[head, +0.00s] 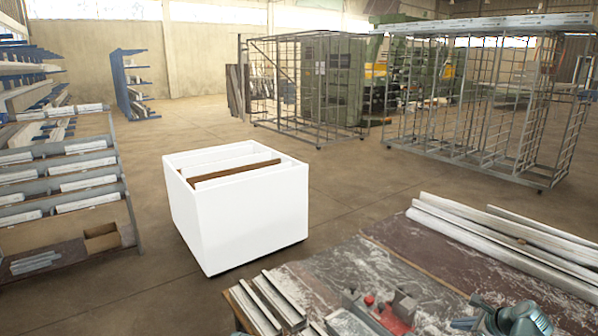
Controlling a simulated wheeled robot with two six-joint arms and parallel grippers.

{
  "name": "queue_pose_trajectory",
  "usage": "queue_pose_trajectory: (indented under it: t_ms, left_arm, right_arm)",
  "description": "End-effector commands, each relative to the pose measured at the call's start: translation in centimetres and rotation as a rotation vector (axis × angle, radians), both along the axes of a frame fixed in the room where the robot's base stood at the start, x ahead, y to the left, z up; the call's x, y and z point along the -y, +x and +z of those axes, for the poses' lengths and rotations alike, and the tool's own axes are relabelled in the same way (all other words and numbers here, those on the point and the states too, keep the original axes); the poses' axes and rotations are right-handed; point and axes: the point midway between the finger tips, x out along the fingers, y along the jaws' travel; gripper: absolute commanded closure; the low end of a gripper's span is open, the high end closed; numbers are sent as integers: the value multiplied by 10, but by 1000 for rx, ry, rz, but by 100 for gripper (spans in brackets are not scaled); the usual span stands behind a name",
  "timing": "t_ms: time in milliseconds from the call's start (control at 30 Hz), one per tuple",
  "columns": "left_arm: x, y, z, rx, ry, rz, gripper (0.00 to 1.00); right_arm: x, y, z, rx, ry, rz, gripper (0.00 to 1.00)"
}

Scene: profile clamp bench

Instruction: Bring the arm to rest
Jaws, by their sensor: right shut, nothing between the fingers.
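My right gripper (468,322) shows at the bottom right edge of the head view, low over the workbench (350,262). It is shut with nothing in it. Part of my right arm shows beside it, and the rest is cut off by the frame edge. My left arm and gripper are not in view.
A red and grey clamp (396,314) sits on the bench left of my right gripper. Pale profiles (505,235) lie along the bench's right side, and short ones (268,304) at its left end. A white bin (240,220) stands on the floor beyond, with open floor around it.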

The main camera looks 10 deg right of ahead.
Motion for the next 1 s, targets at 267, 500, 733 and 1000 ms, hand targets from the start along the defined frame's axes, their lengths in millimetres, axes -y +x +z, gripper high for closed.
queue_pose_trajectory:
  t_ms: [267,500,733,1000]
  left_arm:
    - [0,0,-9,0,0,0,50]
    - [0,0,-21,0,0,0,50]
    - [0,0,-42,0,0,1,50]
    - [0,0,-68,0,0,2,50]
  right_arm:
    - [-52,13,-18,-38,-92,187,100]
    - [-125,22,-44,-83,-231,477,100]
    - [-241,14,-83,-128,-455,980,100]
    - [-365,-32,-124,-139,-738,1680,100]
